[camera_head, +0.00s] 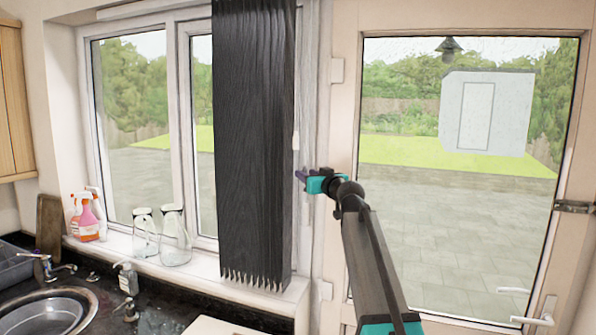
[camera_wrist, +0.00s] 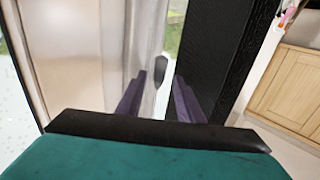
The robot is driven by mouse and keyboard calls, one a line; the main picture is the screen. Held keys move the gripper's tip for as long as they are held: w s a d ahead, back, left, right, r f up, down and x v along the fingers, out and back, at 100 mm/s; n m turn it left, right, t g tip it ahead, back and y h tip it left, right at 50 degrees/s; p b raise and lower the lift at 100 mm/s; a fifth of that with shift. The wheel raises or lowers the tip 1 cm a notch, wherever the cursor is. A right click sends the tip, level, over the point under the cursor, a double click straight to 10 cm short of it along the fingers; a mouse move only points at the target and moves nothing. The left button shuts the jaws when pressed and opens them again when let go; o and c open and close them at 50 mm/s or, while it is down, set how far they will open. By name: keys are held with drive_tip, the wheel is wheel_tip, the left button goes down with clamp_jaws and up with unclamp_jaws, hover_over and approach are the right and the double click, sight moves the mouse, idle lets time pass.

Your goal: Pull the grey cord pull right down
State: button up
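The grey cord pull (camera_wrist: 160,72) is a small dark grey piece in the wrist view. It shows between the tips of my gripper's two fingers, with a gap on each side. I cannot tell whether it is level with the tips or a little beyond them. My gripper (camera_wrist: 159,82) is open. In the head view my gripper (camera_head: 301,176) is at the right edge of the dark blind (camera_head: 250,130), pointing left. I cannot make out the cord pull for certain there.
A small pale piece (camera_head: 296,141) shows by the blind's right edge, above my gripper. The glazed door (camera_head: 343,130) is to the right. Glass jars (camera_head: 175,240) and spray bottles (camera_head: 88,220) stand on the sill at left. The sink (camera_head: 50,315) is below.

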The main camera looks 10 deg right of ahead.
drive_tip(key=shift+w+a, duration=0.15)
drive_tip(key=shift+w, duration=0.45)
clamp_jaws()
drive_tip(key=shift+f, duration=0.1)
drive_tip(key=shift+a+f+b, duration=0.1)
drive_tip(key=shift+f+b, duration=2.3)
drive_tip(key=shift+b, duration=0.15)
unclamp_jaws()
